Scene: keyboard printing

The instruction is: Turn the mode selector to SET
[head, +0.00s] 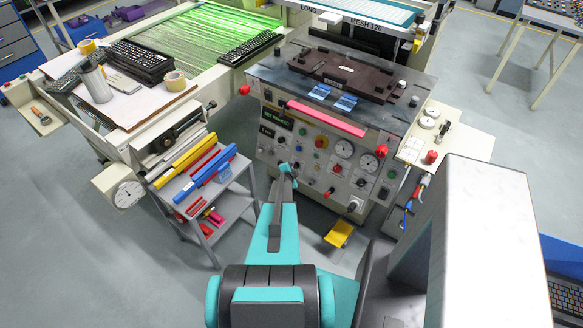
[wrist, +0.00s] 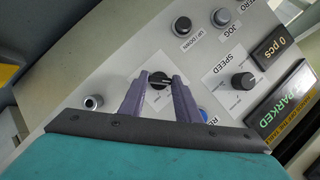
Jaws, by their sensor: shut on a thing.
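The mode selector (wrist: 159,85) is a small black knob on a white plate in the wrist view. A pale pointer mark shows on it, lying roughly across the picture. Its plate's lettering is hidden or too small to read, so I cannot tell which mode it points at. My gripper (wrist: 160,79) has its two purple-grey fingers on either side of the knob, shut on it. In the head view my gripper (head: 287,170) reaches the lower left of the press's control panel (head: 318,150), and the arm hides the knob there.
Near the knob are a SPEED knob (wrist: 242,82), a JOG button (wrist: 221,17), an UP/DOWN button (wrist: 182,25), a blue button (wrist: 203,113) and a PARKED display (wrist: 283,105). A tool cart (head: 208,190) stands left of my arm; a yellow pedal (head: 340,234) is at right.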

